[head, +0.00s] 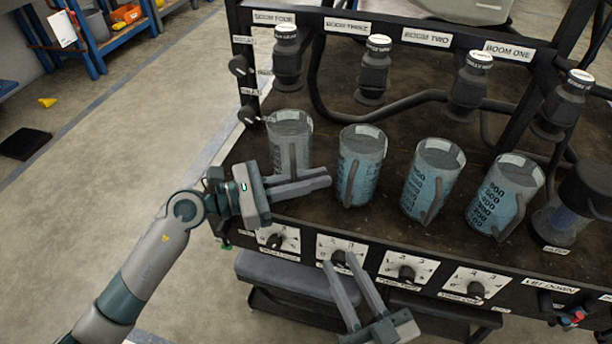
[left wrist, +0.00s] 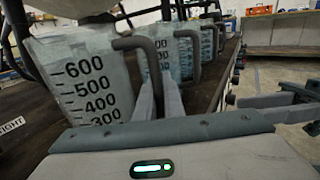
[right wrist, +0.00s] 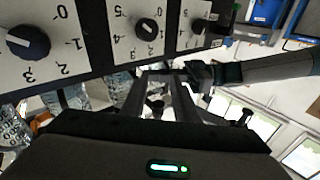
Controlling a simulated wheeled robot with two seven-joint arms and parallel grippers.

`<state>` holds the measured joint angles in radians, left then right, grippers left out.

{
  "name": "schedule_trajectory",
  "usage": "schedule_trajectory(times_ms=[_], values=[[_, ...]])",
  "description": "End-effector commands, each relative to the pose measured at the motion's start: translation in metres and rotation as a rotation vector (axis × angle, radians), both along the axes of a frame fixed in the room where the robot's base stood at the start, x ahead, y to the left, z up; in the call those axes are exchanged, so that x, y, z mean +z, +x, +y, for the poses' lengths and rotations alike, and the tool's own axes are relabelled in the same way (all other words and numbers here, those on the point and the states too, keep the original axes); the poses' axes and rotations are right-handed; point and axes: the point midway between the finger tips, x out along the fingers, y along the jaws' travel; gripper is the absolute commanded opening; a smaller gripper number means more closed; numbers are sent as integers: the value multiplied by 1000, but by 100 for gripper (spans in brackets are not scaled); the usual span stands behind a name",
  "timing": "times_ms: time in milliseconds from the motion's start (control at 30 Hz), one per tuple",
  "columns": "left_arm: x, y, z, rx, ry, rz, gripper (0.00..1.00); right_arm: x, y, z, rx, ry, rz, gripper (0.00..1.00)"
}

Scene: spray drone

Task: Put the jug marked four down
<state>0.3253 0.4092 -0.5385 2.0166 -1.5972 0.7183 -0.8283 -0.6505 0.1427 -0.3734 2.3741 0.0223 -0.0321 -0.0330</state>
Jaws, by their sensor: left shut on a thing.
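The jug marked four (head: 290,128) is the leftmost clear measuring jug, upright below the BOOM FOUR label. My left gripper (head: 325,179) is shut on its handle, with the fingers crossing in front of the jug's lower part. In the left wrist view the jug (left wrist: 85,75) shows its number scale close up, and its handle (left wrist: 150,62) runs down to the fingers. The jug's base is hidden, so I cannot tell if it touches the bench deck (head: 300,207). My right gripper (head: 338,262) is open and empty in front of the dial panel.
Three jugs with bluish contents (head: 360,170), (head: 432,180), (head: 503,195) stand in a row to the right. Capped nozzle bodies (head: 373,72) and black hoses hang behind them. Dials (head: 406,272) line the bench front.

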Motion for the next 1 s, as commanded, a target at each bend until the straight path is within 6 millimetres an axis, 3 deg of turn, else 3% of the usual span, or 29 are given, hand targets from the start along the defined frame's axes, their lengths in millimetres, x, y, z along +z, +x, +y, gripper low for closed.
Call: schedule_trajectory(times_ms=[733, 800, 1000], values=[[-6, -2, -2, -1, -1, 0, 0, 12, -2, 0, -4, 20, -61, 27], [-5, -2, -2, -1, 0, 0, 25, 14, -3, 0, -4, 23, -67, 27], [-5, -2, -2, -1, 0, 0, 27, 14, -3, 1, -3, 23, -67, 27]])
